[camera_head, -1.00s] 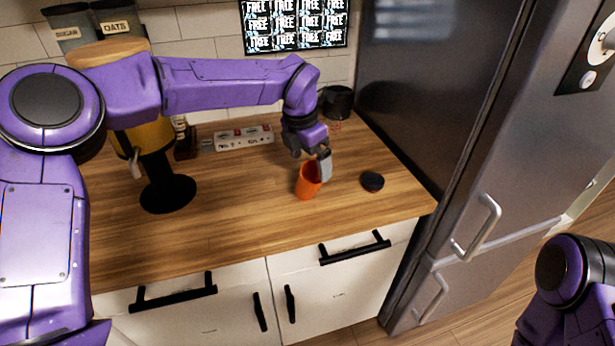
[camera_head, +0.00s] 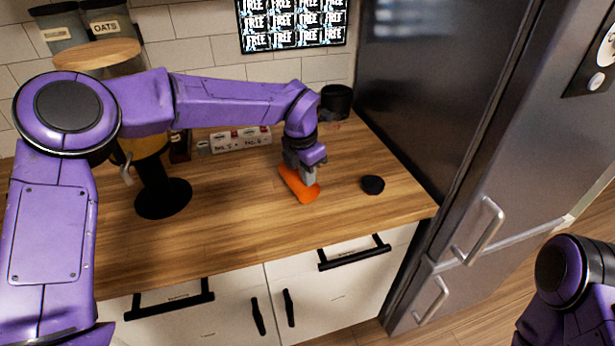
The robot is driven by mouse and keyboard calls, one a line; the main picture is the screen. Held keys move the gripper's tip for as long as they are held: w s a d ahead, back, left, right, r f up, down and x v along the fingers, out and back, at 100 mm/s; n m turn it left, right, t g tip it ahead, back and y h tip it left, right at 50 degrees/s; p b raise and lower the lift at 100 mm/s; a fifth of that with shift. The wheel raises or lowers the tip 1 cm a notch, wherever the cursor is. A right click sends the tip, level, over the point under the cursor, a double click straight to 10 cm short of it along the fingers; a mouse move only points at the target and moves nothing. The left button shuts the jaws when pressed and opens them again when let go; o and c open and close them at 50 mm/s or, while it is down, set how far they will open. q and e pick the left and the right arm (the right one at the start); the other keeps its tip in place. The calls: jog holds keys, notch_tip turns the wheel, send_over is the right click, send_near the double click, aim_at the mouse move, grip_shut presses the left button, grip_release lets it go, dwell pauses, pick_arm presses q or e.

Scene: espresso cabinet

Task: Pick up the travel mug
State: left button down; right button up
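The orange travel mug (camera_head: 302,191) is on the wooden counter, tipped over and lying at a slant, its lower end toward the front right. My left gripper (camera_head: 309,178) comes down from above, right at the mug. It covers part of the mug's upper right side, and whether its fingers hold the mug or only touch it cannot be told. A round black piece like a lid (camera_head: 372,184) lies flat on the counter to the right of the mug. My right gripper is out of view; only part of my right arm shows at the lower right.
A dispenser on a black stand (camera_head: 163,198) is on the left of the counter. A power strip (camera_head: 234,140) and a dark cup-like container (camera_head: 337,102) are at the back. A tall metal fridge (camera_head: 450,90) borders the right. The counter's front is clear.

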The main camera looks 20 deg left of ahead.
pick_arm(q)
jog(key=shift+w+a+r+b, duration=0.3)
jog(key=shift+w+r, duration=0.05)
jog(key=shift+r, duration=0.3)
jog(key=s+d+r+b, duration=0.3)
jog(key=s+d+r, duration=0.6)
jog(key=s+r, duration=0.1)
jog(key=shift+d+r+b, duration=0.15)
jog(key=shift+d+b, duration=0.2)
jog(key=shift+b, duration=0.05)
jog(key=shift+c, duration=1.9)
grip_release()
